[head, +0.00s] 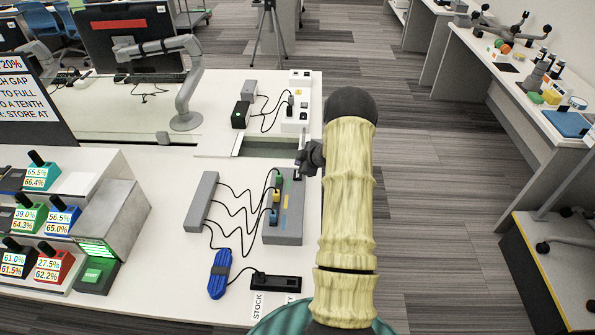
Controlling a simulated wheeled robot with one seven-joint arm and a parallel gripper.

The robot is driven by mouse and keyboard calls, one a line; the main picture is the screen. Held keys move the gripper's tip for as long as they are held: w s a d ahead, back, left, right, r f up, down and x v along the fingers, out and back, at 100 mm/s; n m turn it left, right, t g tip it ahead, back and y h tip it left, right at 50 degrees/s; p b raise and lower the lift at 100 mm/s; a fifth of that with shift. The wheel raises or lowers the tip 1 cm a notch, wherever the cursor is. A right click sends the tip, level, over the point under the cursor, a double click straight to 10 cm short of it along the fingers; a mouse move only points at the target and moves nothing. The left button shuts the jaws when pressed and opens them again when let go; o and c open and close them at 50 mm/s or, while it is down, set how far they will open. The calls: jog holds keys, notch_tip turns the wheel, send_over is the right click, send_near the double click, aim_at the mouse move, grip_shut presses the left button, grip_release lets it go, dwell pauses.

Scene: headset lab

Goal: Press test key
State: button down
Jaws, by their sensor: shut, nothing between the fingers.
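My gripper (301,165) is dark and shut, with nothing held. It is at the far right end of a grey connector block (290,226), close to a small dark part with a white patch (297,175) there. I cannot tell whether it touches that part. The block carries green, yellow and blue plugs with black cables. A green key (93,275) sits on a dark box at the lower left, below a small lit green display. No label that I can read says which part is the test key. My arm hides what lies right of the block.
A grey bar (201,202) joins the block by cables. Coloured headset units (50,268) with displays stand at left. A white power box (298,98) is behind. The bench's right edge runs beside my arm.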

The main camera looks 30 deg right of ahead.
jog(key=shift+r+p, duration=0.75)
jog(key=shift+r, duration=0.35)
jog(key=shift+w+a+r, duration=0.1)
jog(key=shift+a+r, duration=0.05)
jog(key=s+a+r+m+g+h, duration=0.1)
jog(key=s+a+r+m, duration=0.2)
jog(key=a+r, duration=0.35)
jog(key=s+a+r+m+g+h, duration=0.1)
jog(key=s+a+r+m, duration=0.15)
jog(key=a+r, duration=0.45)
jog(key=s+a+r+m+g, duration=0.2)
jog(key=s+a, duration=0.6)
jog(key=s, duration=0.3)
jog(key=s+a+r+m+g+y, duration=0.1)
jog(key=s+a+r+m+g, duration=0.1)
jog(key=s+a, duration=0.7)
jog(key=s, duration=0.2)
jog(key=shift+s+a+r+g, duration=0.15)
jog(key=shift+s+a+g, duration=0.05)
jog(key=shift+s+g, duration=0.15)
